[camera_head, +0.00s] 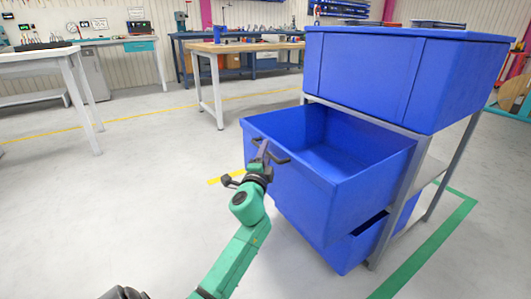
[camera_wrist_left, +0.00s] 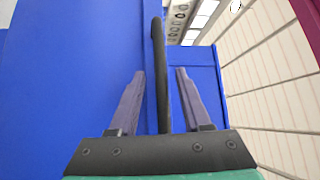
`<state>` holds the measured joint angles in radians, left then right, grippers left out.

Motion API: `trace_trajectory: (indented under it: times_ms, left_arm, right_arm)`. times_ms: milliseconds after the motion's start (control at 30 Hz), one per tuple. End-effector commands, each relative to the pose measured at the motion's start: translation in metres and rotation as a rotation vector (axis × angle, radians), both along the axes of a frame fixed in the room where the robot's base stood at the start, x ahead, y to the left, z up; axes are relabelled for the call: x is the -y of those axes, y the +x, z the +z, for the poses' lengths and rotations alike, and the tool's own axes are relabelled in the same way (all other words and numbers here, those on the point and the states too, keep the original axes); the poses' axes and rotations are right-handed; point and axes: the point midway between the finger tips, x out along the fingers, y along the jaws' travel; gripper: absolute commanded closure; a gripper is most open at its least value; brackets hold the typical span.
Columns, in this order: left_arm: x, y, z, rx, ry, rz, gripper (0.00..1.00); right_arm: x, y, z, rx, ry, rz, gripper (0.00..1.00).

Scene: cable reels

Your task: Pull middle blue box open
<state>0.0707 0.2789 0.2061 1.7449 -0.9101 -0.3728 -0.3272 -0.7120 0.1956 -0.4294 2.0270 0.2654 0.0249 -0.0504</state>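The middle blue box (camera_head: 345,200) stands well out of its metal rack, with its empty interior showing. A black bar handle (camera_head: 277,156) is on its front face. My left gripper (camera_head: 262,153) is at this handle, at the end of my green arm. In the left wrist view, the handle (camera_wrist_left: 160,60) runs between the two grey fingers of the left gripper (camera_wrist_left: 160,75). The fingers are apart, with a gap on each side of the handle. My right gripper is not in view.
A closed blue upper box (camera_head: 370,70) overhangs the back of the middle one. A lower blue box (camera_head: 350,245) sticks out beneath it. The grey rack post (camera_head: 402,195) stands at the right. Workbenches (camera_head: 215,47) stand behind; the floor at left is clear.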

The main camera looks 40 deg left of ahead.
Motion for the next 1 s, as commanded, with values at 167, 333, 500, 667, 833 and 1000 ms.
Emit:
trace_trajectory:
  times_ms: [167,333,500,667,833,1000]
  left_arm:
    - [-0.001,0.000,0.001,0.001,0.000,0.002,0.53]
    - [0.001,-0.003,0.000,0.001,0.000,0.002,0.53]
    - [0.010,-0.019,-0.002,0.000,-0.002,0.001,0.53]
    - [0.027,-0.050,-0.008,-0.002,-0.005,0.001,0.53]
    - [0.050,-0.093,-0.018,-0.003,-0.007,0.003,0.53]
    - [0.063,-0.116,-0.020,0.000,-0.002,0.001,0.53]
  right_arm:
    - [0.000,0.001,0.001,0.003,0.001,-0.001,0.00]
    - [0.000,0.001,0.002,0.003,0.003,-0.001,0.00]
    - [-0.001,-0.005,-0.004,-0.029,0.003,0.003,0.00]
    - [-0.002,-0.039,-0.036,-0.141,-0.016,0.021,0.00]
    - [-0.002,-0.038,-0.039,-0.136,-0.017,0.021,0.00]
    - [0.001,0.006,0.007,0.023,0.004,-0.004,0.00]
